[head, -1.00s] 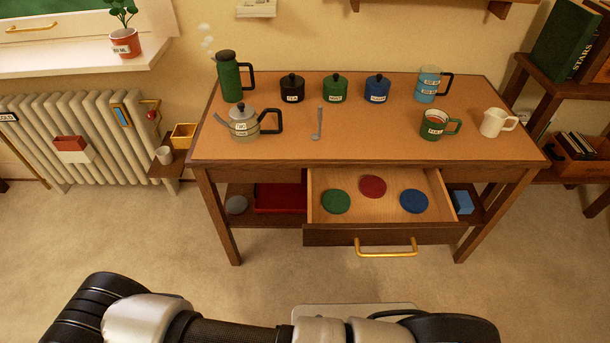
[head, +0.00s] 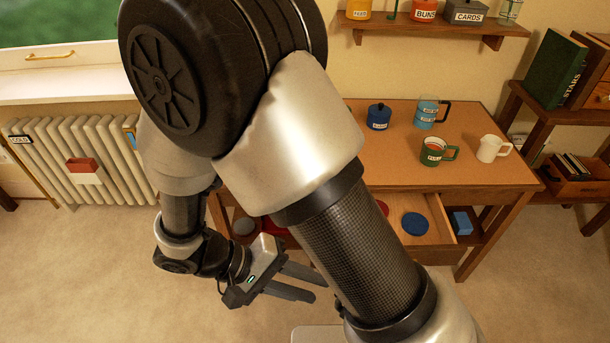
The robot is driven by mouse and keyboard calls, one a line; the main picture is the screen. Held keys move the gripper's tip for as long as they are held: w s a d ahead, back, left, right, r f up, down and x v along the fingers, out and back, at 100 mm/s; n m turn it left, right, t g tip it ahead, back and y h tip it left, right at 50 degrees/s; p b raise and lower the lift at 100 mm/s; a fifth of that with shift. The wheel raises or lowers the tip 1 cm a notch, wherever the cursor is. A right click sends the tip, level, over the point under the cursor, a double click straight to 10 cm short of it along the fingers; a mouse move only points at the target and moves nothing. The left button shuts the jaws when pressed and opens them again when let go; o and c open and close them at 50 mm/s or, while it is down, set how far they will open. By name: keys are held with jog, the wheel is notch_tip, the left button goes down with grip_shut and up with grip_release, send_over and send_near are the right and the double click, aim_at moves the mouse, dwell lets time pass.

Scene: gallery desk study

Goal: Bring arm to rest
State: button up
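My arm is raised and folded across the middle of the head view, large and close. My gripper (head: 318,288) hangs low at centre, in front of the desk, with its two fingers apart and nothing seen between them. The desk (head: 480,172) stands behind the arm, and its left part is hidden. Its drawer (head: 437,215) is pulled out. A blue disc (head: 415,223) lies inside, and part of a red disc (head: 382,208) shows beside the arm.
A blue canister (head: 379,117), a light-blue mug (head: 427,112), a green mug (head: 435,151) and a cream jug (head: 492,148) stand on the desk's right part. A wall shelf (head: 440,27) is above, a bookcase (head: 520,92) at right, a radiator (head: 85,160) at left. Floor in front is clear.

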jog(key=d+r+m+t+y+p, duration=0.1)
jog(key=d+r+y+p, duration=0.1)
jog(key=r, duration=0.9)
jog(key=w+d+r+m+t+y+p, duration=0.1)
jog(key=d+r+t+y+p, duration=0.1)
jog(key=d+r, duration=0.5)
jog(key=w+d+r+m+t+y+p, duration=0.1)
jog(key=d+r+y+p, duration=0.3)
jog(key=r, duration=1.1)
jog(key=shift+w+d+m+t+y, duration=0.2)
jog(key=shift+m+t+y, duration=0.3)
jog(key=shift+y, duration=0.6)
